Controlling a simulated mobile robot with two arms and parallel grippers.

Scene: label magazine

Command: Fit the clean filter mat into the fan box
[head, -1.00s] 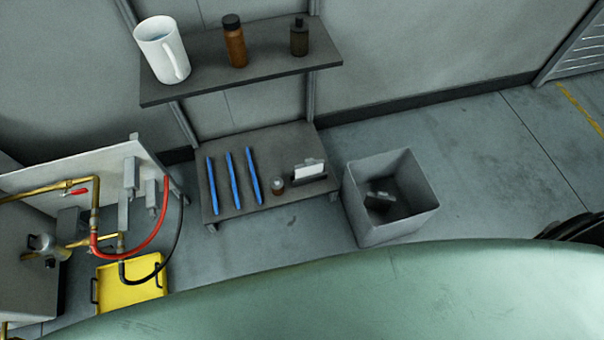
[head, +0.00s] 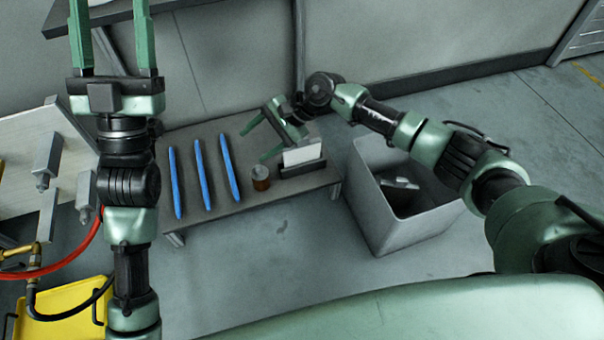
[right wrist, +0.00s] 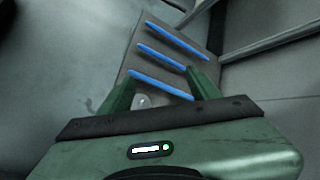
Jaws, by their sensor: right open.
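I cannot make out a filter mat or a fan box for certain in either view. A white flat piece (head: 303,155) stands in a dark holder (head: 303,169) on the low bench. My left gripper (head: 112,35) is raised at the upper left, fingers spread and empty.
Several blue strips (head: 202,174) lie on the grey bench (head: 235,210). A yellow tray (head: 62,308) and a red hose (head: 60,260) are at left. The floor before the bench is clear.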

